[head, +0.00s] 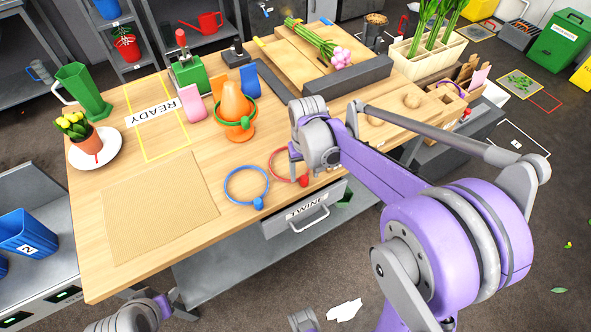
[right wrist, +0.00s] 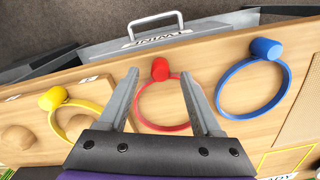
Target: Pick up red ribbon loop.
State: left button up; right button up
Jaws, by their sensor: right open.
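The red ribbon loop (head: 272,164) lies flat near the front edge of the wooden table, partly hidden by my right gripper (head: 304,170) in the head view. In the right wrist view the loop's red tab (right wrist: 160,69) points toward the table edge. My right gripper (right wrist: 161,76) is open there, with its two fingers on either side of the loop. Nothing is held between them. I cannot tell the exact height of the fingertips above the table.
A blue ribbon loop (head: 258,203) lies beside the red one. A yellow loop (right wrist: 54,98) lies on its other side. A drawer labelled TWINE (head: 306,208) is below the edge. A ribbed mat (head: 160,210) lies at left.

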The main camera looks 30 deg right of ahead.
jog(key=shift+f, duration=0.85)
grip_shut()
notch_tip(320, 180, up, 10)
jog(key=shift+p, duration=0.4)
notch_tip(320, 180, up, 5)
jog(key=p, duration=0.3)
jog(key=shift+f, duration=0.2)
